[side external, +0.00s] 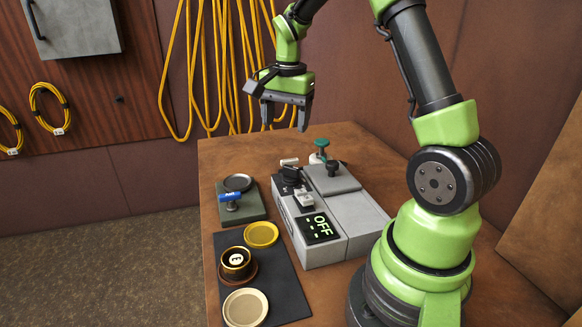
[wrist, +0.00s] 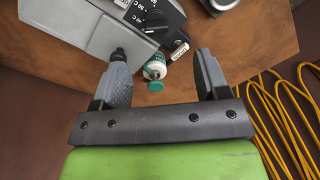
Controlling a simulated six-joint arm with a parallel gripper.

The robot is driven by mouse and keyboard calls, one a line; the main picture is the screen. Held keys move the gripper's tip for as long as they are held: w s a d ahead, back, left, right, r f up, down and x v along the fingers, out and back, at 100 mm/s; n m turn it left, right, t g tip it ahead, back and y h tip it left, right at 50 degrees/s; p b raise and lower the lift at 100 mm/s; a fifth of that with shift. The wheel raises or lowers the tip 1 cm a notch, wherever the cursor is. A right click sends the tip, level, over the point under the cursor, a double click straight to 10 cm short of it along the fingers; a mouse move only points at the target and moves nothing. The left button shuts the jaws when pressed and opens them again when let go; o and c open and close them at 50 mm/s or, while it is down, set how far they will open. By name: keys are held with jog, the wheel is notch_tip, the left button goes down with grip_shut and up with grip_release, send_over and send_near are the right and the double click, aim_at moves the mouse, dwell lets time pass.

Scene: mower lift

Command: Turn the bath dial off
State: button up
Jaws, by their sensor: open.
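In the wrist view the black dial (wrist: 157,20) shows at the top, beside a printed scale with numbers. My gripper (side external: 284,112) is open and empty, high above the far end of the table. In the wrist view my gripper (wrist: 160,58) has its two fingers spread apart, and the dial lies beyond them, apart from both.
A green-topped bottle (side external: 320,149) stands behind the unit, and it shows between the fingers in the wrist view (wrist: 155,68). A black-knobbed lid (side external: 331,180) tops the unit. Left are a blue-handled device (side external: 232,203) and a dark mat (side external: 285,290) with round dishes. Yellow cables (side external: 245,60) hang behind.

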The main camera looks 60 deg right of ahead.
aim_at(291, 167)
jog(key=shift+m+g, duration=0.4)
jog(key=shift+m, duration=0.2)
jog(key=d+f, duration=0.2)
jog(key=f, duration=0.1)
jog(key=shift+d+f, duration=0.15)
jog(key=shift+d, duration=0.1)
notch_tip(291, 167, down, 10)
jog(key=shift+r, duration=0.25)
jog(key=c, duration=0.9)
